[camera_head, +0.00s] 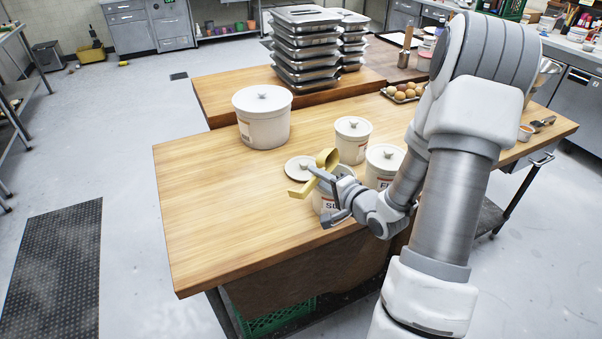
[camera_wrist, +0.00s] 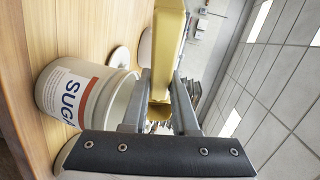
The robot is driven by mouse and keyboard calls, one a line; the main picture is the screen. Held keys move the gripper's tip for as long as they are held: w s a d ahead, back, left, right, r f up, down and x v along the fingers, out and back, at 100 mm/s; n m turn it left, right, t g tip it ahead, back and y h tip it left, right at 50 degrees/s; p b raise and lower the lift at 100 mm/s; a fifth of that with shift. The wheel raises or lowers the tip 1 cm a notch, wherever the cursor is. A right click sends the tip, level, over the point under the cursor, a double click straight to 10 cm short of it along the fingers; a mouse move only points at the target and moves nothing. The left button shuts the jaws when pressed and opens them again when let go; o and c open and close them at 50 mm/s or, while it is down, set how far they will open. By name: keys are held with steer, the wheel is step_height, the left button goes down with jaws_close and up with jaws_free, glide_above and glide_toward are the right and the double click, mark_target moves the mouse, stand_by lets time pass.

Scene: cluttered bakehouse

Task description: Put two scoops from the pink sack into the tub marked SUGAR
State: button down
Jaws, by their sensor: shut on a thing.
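The tub marked SUGAR (camera_wrist: 68,98) stands upright on the table; its label reads SUGA in the wrist view and its top looks open. In the head view it (camera_head: 325,208) is partly hidden behind my gripper (camera_head: 333,186). My gripper, also in the wrist view (camera_wrist: 160,98), is shut on a yellow scoop (camera_head: 327,158) and holds it above the tub. The scoop also shows in the wrist view (camera_wrist: 170,45). I cannot see whether the scoop holds anything. A round white lid (camera_head: 297,168) lies on the table behind the tub. No pink sack is in view.
Two lidded white tubs stand close by, one behind (camera_head: 353,140) and one to the right (camera_head: 384,165). A large lidded tub (camera_head: 262,117) stands farther back. The wooden table (camera_head: 215,195) is clear at left.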

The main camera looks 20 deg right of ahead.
steer(key=shift+r, duration=0.2)
steer(key=g+p, duration=0.1)
steer(key=r+g+p, duration=0.1)
steer(key=p, duration=0.1)
steer(key=shift+w+a+n+h+p, duration=0.2)
steer(key=shift+n+h+p, duration=0.1)
steer(key=shift+h, duration=0.1)
steer(key=shift+w+a+r+n+g+h+p, duration=0.15)
steer(key=shift+n+g+h+p, duration=0.3)
steer(key=shift+g+p, duration=0.7)
steer(key=shift+w+a+r+n+g+h+p, duration=0.15)
steer(key=shift+r+n+g+h+p, duration=0.25)
steer(key=shift+g+h, duration=0.7)
steer(key=shift+w+r+n+g+h+p, duration=0.2)
steer(key=shift+r+g+h+p, duration=0.35)
steer(key=shift+g, duration=1.05)
steer(key=shift+w+a+r+n+g+h+p, duration=0.1)
steer(key=shift+r+n+g+h+p, duration=0.3)
steer(key=shift+g+h, duration=0.75)
steer(key=shift+f+y, duration=0.1)
steer(key=shift+y, duration=0.15)
